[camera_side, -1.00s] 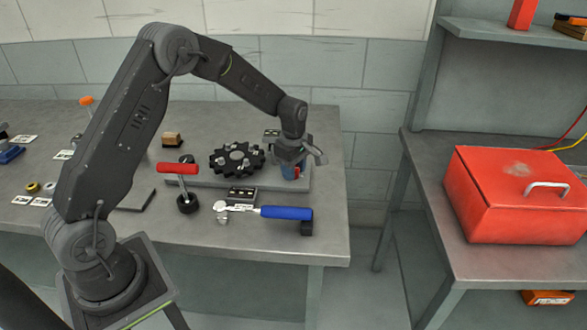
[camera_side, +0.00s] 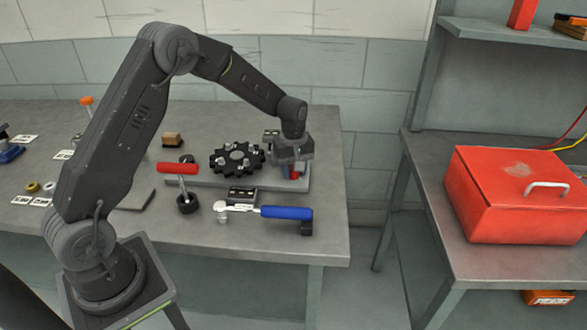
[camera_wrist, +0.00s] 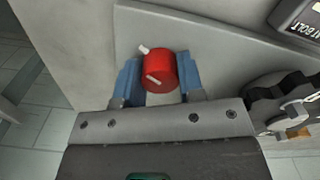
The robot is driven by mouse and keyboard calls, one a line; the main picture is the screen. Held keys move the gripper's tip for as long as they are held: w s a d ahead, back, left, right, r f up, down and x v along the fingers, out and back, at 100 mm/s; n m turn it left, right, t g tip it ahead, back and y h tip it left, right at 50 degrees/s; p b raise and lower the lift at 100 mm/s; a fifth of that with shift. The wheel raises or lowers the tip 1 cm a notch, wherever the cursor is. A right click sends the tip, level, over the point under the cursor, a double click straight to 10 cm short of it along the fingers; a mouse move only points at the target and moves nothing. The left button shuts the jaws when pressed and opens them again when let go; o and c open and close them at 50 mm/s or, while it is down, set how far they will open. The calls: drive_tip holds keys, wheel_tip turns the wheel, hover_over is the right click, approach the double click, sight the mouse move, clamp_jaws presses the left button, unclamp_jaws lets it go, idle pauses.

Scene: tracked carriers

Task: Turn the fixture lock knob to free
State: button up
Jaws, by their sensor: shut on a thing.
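The red lock knob (camera_wrist: 159,72) shows in the wrist view between my two blue fingers, with a white peg at its upper left and a white mark on its face. My gripper (camera_wrist: 158,78) is shut on the knob, one finger on each side. In the side view my gripper (camera_side: 291,171) points down at the right end of the grey fixture plate (camera_side: 205,182), and part of the red knob (camera_side: 295,174) shows between the fingers. Any free or locked lettering beside the knob is not visible.
A dark toothed sprocket (camera_side: 237,158) lies on the plate left of my gripper. A blue-handled tool (camera_side: 285,212) lies nearer the table's front edge. A red toolbox (camera_side: 515,200) sits on the right bench.

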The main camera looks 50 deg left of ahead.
drive_tip(key=m, duration=0.5)
drive_tip(key=shift+m, duration=0.3)
drive_tip(key=m, duration=0.5)
drive_tip(key=shift+m, duration=0.3)
drive_tip(key=o, duration=0.9)
drive_tip(key=shift+r, duration=6.95)
